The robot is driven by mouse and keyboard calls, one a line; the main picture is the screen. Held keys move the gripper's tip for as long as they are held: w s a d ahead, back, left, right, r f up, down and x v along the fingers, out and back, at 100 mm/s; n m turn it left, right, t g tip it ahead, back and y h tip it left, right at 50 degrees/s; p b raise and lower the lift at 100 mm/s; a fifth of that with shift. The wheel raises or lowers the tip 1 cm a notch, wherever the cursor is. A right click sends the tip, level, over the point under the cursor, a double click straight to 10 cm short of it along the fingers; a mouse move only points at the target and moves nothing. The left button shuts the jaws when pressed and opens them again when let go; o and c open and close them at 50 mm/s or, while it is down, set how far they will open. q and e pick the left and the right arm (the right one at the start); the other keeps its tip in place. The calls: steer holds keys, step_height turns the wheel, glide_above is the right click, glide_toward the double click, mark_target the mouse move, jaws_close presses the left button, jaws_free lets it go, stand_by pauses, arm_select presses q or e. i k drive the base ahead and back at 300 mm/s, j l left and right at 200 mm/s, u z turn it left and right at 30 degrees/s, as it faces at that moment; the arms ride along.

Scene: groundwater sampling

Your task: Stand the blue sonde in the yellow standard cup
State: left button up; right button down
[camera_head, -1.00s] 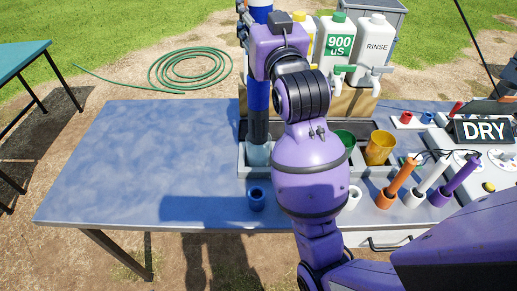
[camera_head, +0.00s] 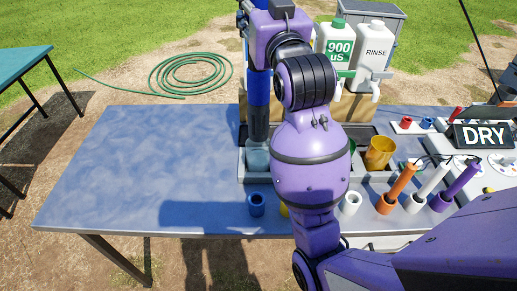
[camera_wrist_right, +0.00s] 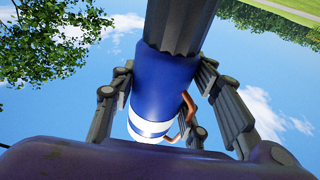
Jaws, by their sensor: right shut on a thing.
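The blue sonde (camera_head: 258,88) hangs upright below my right wrist in the head view, with a dark lower section. Its lower end is at the pale cup (camera_head: 257,158) at the left end of the tray; I cannot tell whether it is inside the rim or above it. In the right wrist view my right gripper (camera_wrist_right: 170,92) is shut around the sonde's blue body (camera_wrist_right: 162,85). The yellow standard cup (camera_head: 380,153) stands at the tray's right end, apart from the sonde. My left gripper is not in view.
My right arm hides the tray's middle. A blue holder (camera_head: 256,203) and a white holder (camera_head: 351,203) stand at the table's front. Orange (camera_head: 397,187), white and purple probes stand at the right. Bottles (camera_head: 374,52) stand behind. The table's left half is clear.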

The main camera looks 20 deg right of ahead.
mark_target(373, 166)
steer(key=k, duration=1)
